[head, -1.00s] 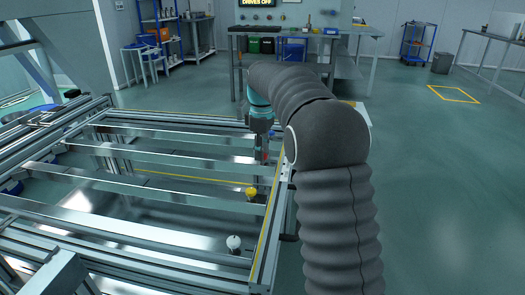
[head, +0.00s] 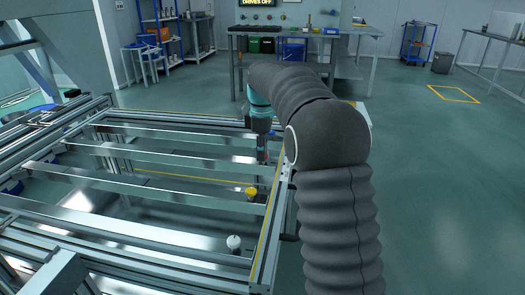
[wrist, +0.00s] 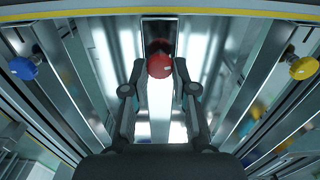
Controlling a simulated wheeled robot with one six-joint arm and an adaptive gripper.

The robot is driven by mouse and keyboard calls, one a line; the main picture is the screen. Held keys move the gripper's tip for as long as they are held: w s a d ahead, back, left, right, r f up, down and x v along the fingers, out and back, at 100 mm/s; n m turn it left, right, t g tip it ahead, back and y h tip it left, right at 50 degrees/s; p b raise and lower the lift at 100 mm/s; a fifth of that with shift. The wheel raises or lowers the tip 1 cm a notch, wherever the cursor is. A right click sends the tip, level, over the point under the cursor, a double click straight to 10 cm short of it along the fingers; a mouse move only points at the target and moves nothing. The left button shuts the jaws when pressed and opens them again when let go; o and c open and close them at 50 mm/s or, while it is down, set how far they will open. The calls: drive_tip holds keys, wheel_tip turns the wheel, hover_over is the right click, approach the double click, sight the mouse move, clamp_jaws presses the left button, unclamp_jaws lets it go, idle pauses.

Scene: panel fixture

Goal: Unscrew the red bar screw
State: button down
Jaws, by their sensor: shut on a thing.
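The red bar screw (wrist: 159,66) has a round red head, seen in the wrist view at the top centre, over a bright metal bar. My gripper (wrist: 159,72) has one finger on each side of the red head and is shut on it. In the head view my gripper (head: 262,150) points down at the right end of the frame's crossbars, and the red head is hidden there. How far the screw is out of its bar cannot be told.
A yellow screw (head: 252,191) and a white screw (head: 234,242) stand on nearer crossbars. The wrist view shows a blue screw (wrist: 21,68) at left and a yellow one (wrist: 303,68) at right. The metal side rail (head: 270,225) runs close beside my gripper. Open floor lies right.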

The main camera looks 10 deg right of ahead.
drive_tip(key=c, duration=0.9)
unclamp_jaws()
drive_tip(key=shift+d, duration=0.3)
drive_tip(key=shift+a, duration=0.2)
wheel_tip(320, 180, up, 12)
drive_tip(key=shift+s, duration=0.1)
